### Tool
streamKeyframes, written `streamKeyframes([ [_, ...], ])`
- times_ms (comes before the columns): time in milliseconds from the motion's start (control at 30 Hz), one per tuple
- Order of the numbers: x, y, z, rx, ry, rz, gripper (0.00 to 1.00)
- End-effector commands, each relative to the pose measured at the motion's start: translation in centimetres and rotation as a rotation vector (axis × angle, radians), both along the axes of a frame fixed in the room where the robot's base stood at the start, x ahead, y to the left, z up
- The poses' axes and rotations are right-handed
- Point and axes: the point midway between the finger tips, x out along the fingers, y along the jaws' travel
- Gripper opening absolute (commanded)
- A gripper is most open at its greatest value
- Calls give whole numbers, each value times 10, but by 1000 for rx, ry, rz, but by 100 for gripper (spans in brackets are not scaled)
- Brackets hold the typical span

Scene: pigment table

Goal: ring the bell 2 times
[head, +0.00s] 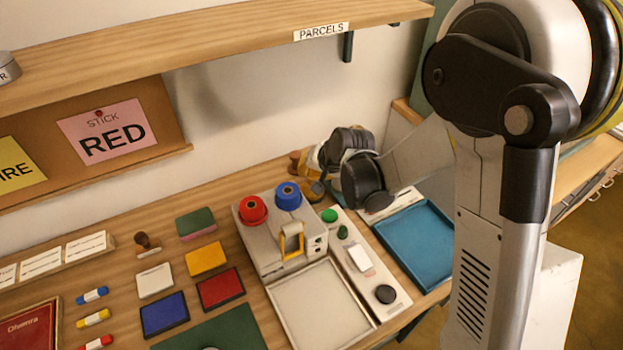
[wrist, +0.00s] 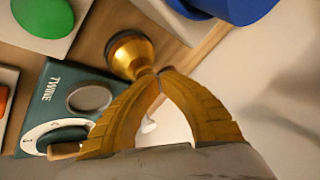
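The bell (wrist: 128,52) is a small brass dome with a dark rim; it shows in the wrist view just beyond my fingertips. My gripper (wrist: 160,76) has its two yellow fingers together at the tips, with nothing seen held between them. The tips are at or very near the narrow top of the bell; I cannot tell whether they touch it. In the head view my gripper (head: 318,172) is low at the back of the table, behind the blue button, and the bell (head: 315,190) is mostly hidden there.
A teal twine box (wrist: 75,100) with a dial sits close beside the bell. A grey box with a red button (head: 252,209) and a blue button (head: 288,196) stands in front. A green button (head: 329,215) and a blue tray (head: 425,240) lie to the right. The wall is close behind.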

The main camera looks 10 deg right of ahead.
Motion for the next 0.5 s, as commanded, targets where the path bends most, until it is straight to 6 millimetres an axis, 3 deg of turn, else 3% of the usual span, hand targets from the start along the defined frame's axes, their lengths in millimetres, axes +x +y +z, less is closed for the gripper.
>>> streamKeyframes([
  [500, 0, 0, 8, 0, 1, 0, 0],
])
